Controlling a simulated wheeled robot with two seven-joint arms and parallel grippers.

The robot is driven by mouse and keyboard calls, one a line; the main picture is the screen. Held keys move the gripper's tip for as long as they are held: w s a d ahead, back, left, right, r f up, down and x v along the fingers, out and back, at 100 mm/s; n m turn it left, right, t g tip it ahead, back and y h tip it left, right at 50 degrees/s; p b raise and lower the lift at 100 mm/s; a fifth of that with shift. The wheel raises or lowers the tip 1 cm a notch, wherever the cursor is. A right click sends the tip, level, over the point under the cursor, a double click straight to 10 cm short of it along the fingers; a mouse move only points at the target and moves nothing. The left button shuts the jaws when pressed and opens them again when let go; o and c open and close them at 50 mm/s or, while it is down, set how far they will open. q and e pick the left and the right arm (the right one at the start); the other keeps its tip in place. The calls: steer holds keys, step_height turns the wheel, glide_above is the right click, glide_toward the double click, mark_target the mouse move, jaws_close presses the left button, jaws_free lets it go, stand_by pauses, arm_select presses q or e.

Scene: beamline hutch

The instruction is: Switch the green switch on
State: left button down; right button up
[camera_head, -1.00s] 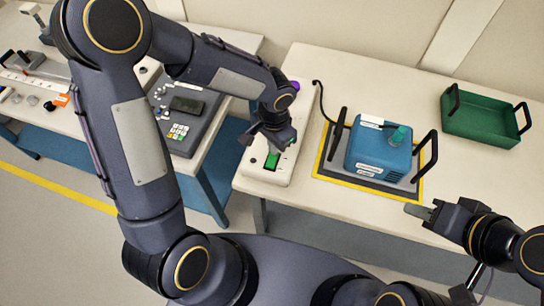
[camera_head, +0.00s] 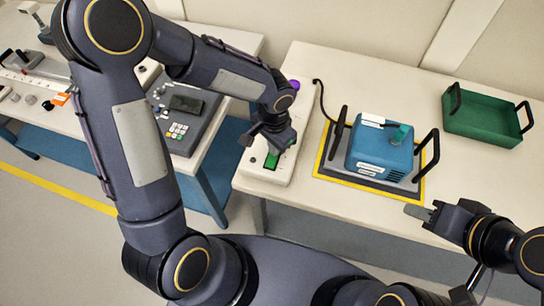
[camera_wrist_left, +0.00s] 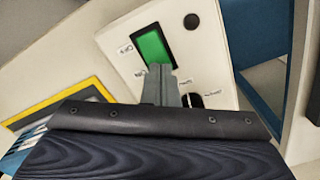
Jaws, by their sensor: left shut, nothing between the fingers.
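The green switch (camera_head: 272,160) is a green rocker in a dark frame on a long white panel (camera_head: 256,174) on the right-hand table. In the left wrist view the green switch (camera_wrist_left: 152,47) lies just beyond my fingertips. My left gripper (camera_head: 272,147) is shut and empty, pointing down over the panel beside the switch. In the left wrist view my left gripper's fingers (camera_wrist_left: 162,72) overlap the switch's near edge; I cannot tell whether they touch it. My right gripper (camera_head: 418,212) is by the table's front edge, away from the switch; its jaw opening is unclear.
A blue box (camera_head: 378,152) with black handles stands on a yellow-edged mat (camera_head: 322,160). A green tray (camera_head: 482,122) is at the back right. A purple button (camera_head: 295,85) is at the panel's far end. A grey keypad console (camera_head: 205,120) is on the left table.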

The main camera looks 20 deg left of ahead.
arm_select(q)
steer(key=shift+f+b, duration=0.45)
steer(key=shift+f, duration=0.05)
steer(key=shift+r+p, duration=2.6)
steer(key=shift+r, duration=0.95)
steer(key=s+a+r+n+t+h, duration=0.15)
steer(key=s+a+r+n, duration=0.25)
steer(key=s+a+r, duration=0.4)
steer(key=s+a+r+n+t+h, duration=0.1)
steer(key=s+r+n+t, duration=0.3)
steer(key=s, duration=0.4)
steer(key=shift+r+h, duration=0.65)
steer(key=shift+r, duration=0.1)
